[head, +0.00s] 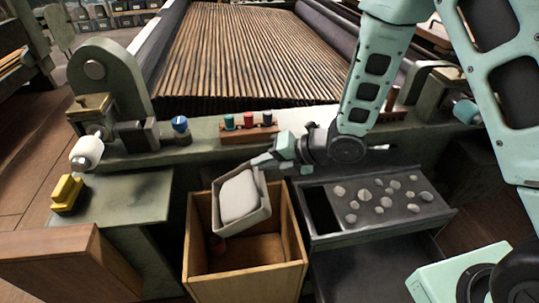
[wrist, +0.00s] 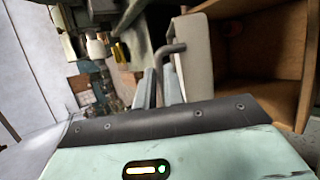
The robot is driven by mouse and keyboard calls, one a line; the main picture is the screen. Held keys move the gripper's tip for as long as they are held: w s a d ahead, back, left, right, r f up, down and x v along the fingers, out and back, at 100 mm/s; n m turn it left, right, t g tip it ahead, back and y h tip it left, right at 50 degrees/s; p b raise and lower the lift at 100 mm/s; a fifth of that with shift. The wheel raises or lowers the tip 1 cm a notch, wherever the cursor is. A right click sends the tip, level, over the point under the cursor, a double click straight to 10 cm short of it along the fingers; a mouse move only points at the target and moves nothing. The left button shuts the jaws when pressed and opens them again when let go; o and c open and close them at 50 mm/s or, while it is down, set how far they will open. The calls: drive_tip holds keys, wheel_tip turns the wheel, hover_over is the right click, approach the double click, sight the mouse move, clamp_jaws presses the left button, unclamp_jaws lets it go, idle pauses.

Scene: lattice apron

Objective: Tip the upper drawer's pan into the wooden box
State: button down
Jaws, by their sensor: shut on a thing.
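The pan (head: 265,205) is a pale grey, shallow rectangular vessel, held tilted over the left part of the wooden box (head: 250,278). A smooth whitish surface shows within its rim; I cannot tell whether it is the floor or contents. My gripper (head: 270,160) is shut on the pan's handle at its upper right edge. In the wrist view the bent handle (wrist: 168,52) sits at the fingers, with the pan's pale side (wrist: 195,60) beside it.
A dark open drawer (head: 425,217) holding several pale stones (head: 386,201) is right of the box. A rack with teal, red and dark pieces (head: 249,130) stands on the ledge behind. A yellow block (head: 66,192) is at left; a wooden panel (head: 60,262) stands at front left.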

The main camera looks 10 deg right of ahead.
drive_tip(key=a+r+n+h+p, duration=0.2)
drive_tip(key=a+h+p, duration=0.5)
drive_tip(key=a+h, duration=0.2)
drive_tip(key=shift+w+a+r+g, duration=0.2)
drive_tip(key=shift+a+g, duration=0.2)
idle(2.8)
